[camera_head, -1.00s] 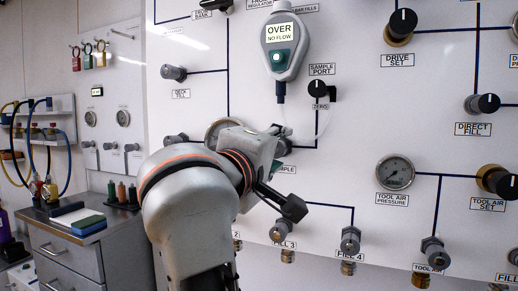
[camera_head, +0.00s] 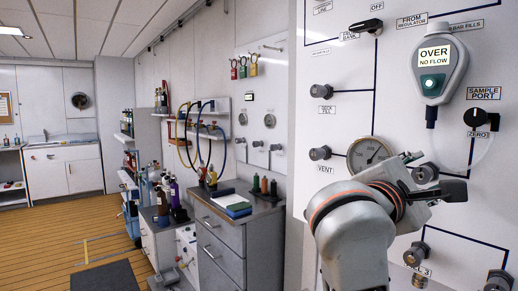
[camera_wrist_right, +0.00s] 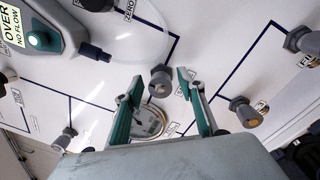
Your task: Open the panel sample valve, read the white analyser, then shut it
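The white analyser (camera_head: 455,60) hangs on the panel at the upper right of the head view. Its screen reads "OVER NO FLOW" and a green light shows below. It also shows in the wrist view (camera_wrist_right: 52,22), at the upper left. The sample valve's grey knob (camera_head: 425,173) sticks out of the panel below the analyser. My right gripper (camera_head: 438,186) is in front of the panel at this knob and hides its label. In the right wrist view, the knob (camera_wrist_right: 160,80) stands between the two spread fingertips, with gaps on both sides. My left gripper is out of view.
A round gauge (camera_head: 368,153) and the vent knob (camera_head: 320,153) are to the left. A drawer cabinet (camera_head: 222,250) stands left of the panel. The wooden floor (camera_head: 60,235) is open farther left.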

